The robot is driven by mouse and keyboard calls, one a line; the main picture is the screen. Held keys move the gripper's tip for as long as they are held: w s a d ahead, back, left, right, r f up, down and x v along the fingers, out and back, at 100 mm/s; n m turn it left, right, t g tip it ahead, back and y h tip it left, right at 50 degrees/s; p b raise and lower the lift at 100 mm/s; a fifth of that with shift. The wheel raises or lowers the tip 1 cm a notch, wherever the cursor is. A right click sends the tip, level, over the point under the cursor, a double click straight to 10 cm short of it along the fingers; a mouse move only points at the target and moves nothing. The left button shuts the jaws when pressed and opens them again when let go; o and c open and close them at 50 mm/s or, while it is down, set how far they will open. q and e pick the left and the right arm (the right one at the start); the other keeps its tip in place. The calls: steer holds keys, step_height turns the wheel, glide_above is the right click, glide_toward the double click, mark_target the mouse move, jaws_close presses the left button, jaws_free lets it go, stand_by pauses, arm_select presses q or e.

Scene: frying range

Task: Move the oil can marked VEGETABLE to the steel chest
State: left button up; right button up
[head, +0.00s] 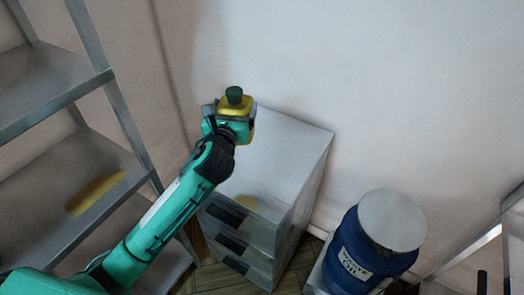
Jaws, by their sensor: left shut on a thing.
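My left gripper (229,112) is shut on a yellow can (234,102) with a dark green cap. The can is upright, and the gripper and arm hide much of it, so I cannot read any marking on it. The steel chest (285,145) is a grey drawer cabinet against the wall. In the picture the can overlaps the back left part of the chest's top. I cannot tell whether the can touches that top. My right gripper is not in view.
A steel shelf rack (50,90) stands at the left, with a yellow patch on its lower shelf. A blue drum (365,250) labelled WASTE OIL, with a grey lid, stands right of the chest. A metal frame (470,250) is at the right edge.

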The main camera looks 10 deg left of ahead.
arm_select(q)
steer(key=shift+w+r, duration=0.45)
steer(key=shift+r, duration=0.1)
step_height(320, 180, down, 20)
steer(key=shift+r+b, duration=0.15)
steer(key=shift+b, duration=0.25)
steer(key=o, duration=1.5)
steer(key=shift+f, duration=0.2)
steer(key=s, duration=0.4)
steer(key=s+b, duration=0.1)
steer(key=s, duration=0.3)
steer(key=s+b, duration=0.1)
steer(key=s, duration=0.3)
steer(key=shift+d+r, duration=0.1)
steer(key=shift+d, duration=0.2)
